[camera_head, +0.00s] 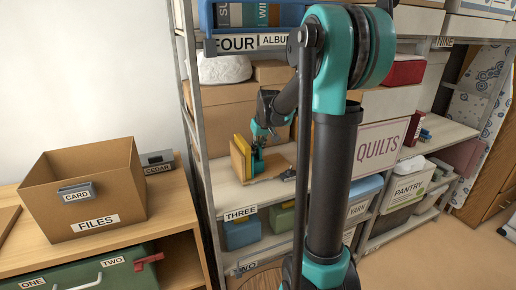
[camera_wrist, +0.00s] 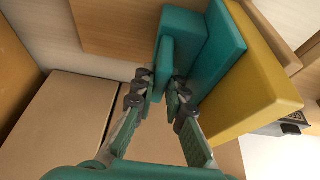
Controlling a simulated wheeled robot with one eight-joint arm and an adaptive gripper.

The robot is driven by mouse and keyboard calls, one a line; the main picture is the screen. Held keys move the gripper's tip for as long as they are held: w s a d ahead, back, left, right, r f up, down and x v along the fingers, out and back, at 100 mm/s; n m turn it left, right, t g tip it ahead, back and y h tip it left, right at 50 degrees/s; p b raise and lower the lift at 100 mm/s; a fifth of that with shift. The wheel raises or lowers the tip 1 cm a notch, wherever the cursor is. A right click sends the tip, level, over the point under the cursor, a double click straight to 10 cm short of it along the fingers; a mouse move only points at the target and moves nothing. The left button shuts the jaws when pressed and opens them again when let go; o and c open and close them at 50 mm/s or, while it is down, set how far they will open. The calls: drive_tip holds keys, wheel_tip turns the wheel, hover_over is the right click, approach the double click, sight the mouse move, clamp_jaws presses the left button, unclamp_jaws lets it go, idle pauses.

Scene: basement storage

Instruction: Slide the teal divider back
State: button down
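The teal divider (camera_wrist: 219,60) stands upright beside a thick yellow block (camera_wrist: 262,85) in the wrist view. A narrow teal tab (camera_wrist: 164,62) stands out on its left side. My gripper (camera_wrist: 164,86) has its two fingers on either side of this tab, close against it, and looks shut on it. In the head view my gripper (camera_head: 258,148) is at the shelf marked THREE, at the right of the yellow piece (camera_head: 242,146). The divider is mostly hidden there by my gripper.
Cardboard boxes (camera_head: 222,117) stand behind, and a QUILTS box (camera_head: 380,148) is at the right. An open FILES box (camera_head: 85,190) is on the left bench.

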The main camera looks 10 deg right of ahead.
idle(0.3)
drive_tip(key=w+d, duration=0.1)
drive_tip(key=d, duration=0.5)
drive_tip(key=shift+w+d, duration=0.25)
drive_tip(key=shift+d, duration=0.1)
drive_tip(key=c, duration=1.6)
unclamp_jaws()
drive_tip(key=shift+o, duration=0.2)
drive_tip(key=shift+r, duration=0.1)
drive_tip(key=v, duration=1.1)
drive_tip(key=shift+s+r, duration=0.2)
drive_tip(key=shift+r, duration=0.15)
